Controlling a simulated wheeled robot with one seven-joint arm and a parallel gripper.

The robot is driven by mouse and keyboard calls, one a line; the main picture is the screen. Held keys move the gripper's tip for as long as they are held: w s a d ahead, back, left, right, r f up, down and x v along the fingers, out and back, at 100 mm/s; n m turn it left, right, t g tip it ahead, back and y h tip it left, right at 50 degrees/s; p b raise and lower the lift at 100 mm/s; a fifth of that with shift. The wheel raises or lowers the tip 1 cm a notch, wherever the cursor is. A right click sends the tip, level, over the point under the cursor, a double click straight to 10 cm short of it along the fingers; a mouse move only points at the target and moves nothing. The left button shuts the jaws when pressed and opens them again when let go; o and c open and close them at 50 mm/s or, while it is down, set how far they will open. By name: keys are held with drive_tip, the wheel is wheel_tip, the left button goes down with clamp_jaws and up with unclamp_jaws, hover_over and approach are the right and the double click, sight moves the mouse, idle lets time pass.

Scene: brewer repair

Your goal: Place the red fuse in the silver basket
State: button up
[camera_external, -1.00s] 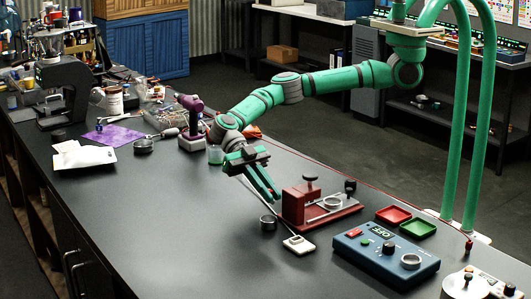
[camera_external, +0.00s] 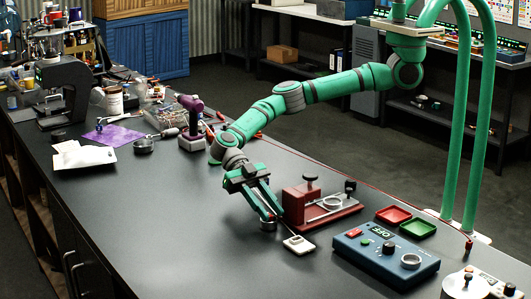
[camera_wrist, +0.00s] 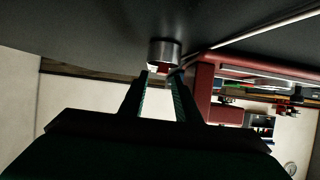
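A red fixture (camera_external: 297,205) holding a metal ring stands close to the right of my gripper. A small white switch block (camera_external: 298,244) lies in front. A blue control box (camera_external: 375,262) and red (camera_external: 393,215) and green (camera_external: 417,229) trays are further right. The bench's left front is clear.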

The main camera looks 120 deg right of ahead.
drive_tip(key=shift+r, duration=0.15)
drive_tip(key=v, duration=1.2)
